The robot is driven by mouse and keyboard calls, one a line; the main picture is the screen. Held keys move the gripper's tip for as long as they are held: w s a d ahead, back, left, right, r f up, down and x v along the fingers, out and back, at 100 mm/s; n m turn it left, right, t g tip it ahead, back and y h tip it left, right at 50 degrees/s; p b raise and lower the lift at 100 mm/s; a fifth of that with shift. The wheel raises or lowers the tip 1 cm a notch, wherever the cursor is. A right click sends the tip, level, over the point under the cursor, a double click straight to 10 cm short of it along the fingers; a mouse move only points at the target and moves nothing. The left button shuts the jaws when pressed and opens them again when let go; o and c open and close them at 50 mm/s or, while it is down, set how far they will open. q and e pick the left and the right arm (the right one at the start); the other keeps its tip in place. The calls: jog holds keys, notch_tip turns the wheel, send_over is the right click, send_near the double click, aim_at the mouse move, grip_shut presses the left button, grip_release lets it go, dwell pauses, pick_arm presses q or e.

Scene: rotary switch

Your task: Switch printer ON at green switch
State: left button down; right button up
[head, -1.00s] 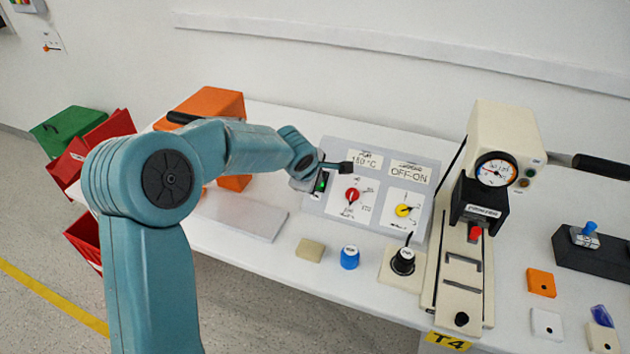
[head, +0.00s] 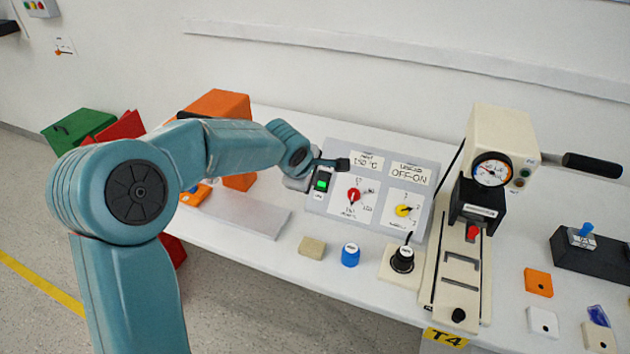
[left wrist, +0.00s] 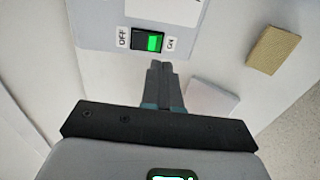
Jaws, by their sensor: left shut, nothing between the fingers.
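The green switch (head: 321,182) is a small rocker on the left part of the grey sloping control panel (head: 425,228). In the left wrist view the switch (left wrist: 148,42) lies between an OFF label on its left and an ON label on its right. Its right half, by ON, is bright green and its left half is dark. My left gripper (head: 338,163) is shut and empty, just above the switch in the head view. In the left wrist view its closed fingertips (left wrist: 161,64) are just below the switch; contact cannot be told. My right gripper is out of view.
The panel also has a red knob (head: 353,196) and a yellow knob (head: 403,211). A tan block (head: 312,247), a blue knob (head: 350,255) and a black knob (head: 402,260) are in front. The cream press machine (head: 505,135) stands right of the panel.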

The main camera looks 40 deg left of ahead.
pick_arm(q)
jog(key=s+f+v, duration=0.1)
jog(key=v, duration=0.6)
jog(key=shift+s+b, duration=0.35)
jog(key=shift+b, duration=0.05)
jog(key=shift+d+r, duration=0.1)
jog(key=shift+r, duration=0.05)
